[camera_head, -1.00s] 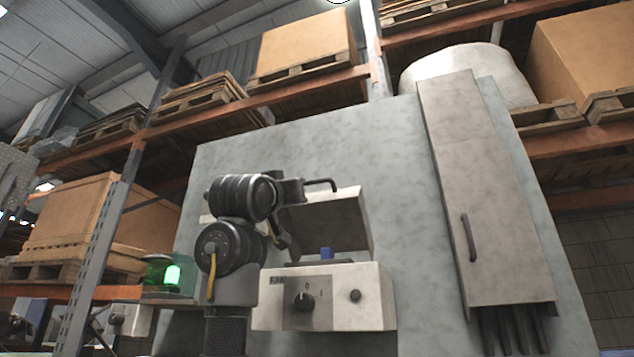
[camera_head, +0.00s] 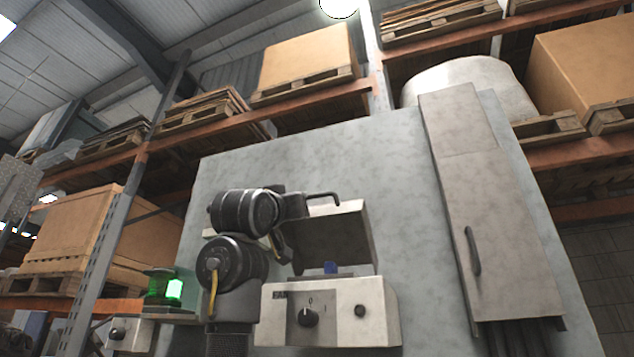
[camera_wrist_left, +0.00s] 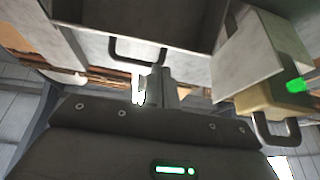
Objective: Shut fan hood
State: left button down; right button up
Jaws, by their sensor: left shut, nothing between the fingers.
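The fan hood (camera_head: 340,232) is a grey metal cover standing raised above the cream fan switch box (camera_head: 377,308). The box carries a black rotary knob (camera_head: 309,316), and a blue part (camera_head: 330,267) shows beneath the hood. A black bar handle (camera_head: 323,195) sits at the hood's upper edge. My left gripper (camera_head: 296,207) is beside the hood's left side, close to the handle, partly hidden by my arm. In the left wrist view the shut, empty gripper (camera_wrist_left: 152,90) is near the handle (camera_wrist_left: 137,60); I cannot tell if they touch. My right gripper is not in view.
A grey panel (camera_head: 400,170) stands behind the box. A tall cabinet (camera_head: 490,200) with a black handle is on the right. A green lamp (camera_head: 165,289) is at the left. Pallet racks with cartons (camera_head: 305,60) stand behind. Open space lies between hood and cabinet.

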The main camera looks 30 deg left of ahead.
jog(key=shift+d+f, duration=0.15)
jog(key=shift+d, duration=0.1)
